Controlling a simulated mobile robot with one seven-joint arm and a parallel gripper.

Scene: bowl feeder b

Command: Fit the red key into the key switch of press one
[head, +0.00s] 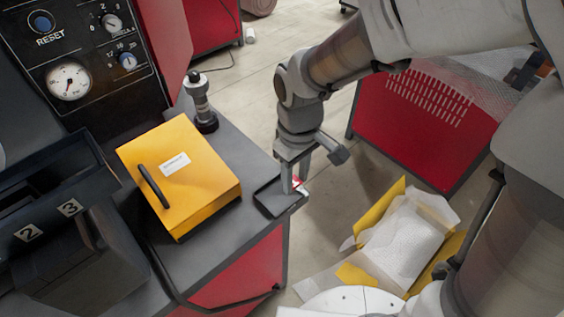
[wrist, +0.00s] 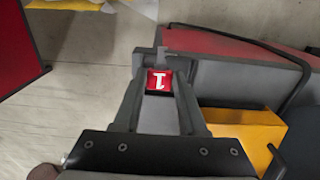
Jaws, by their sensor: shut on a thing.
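My gripper (head: 294,188) is shut on the red key, above the bench corner by a small dark tray (head: 268,201). In the wrist view the key's red tag (wrist: 158,82) has a white 1 and sits between the fingers (wrist: 158,92). Only a small red and white part of the key (head: 298,184) shows in the head view. A black control panel (head: 95,85) at the upper left carries a RESET button, a gauge and two numbered knobs. I cannot make out a key switch for press one.
A yellow box (head: 205,165) with a black handle stands on the grey bench (head: 240,150). Black bins marked 2 and 3 (head: 50,220) are at left. An open carton (head: 400,245) lies on the floor at right.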

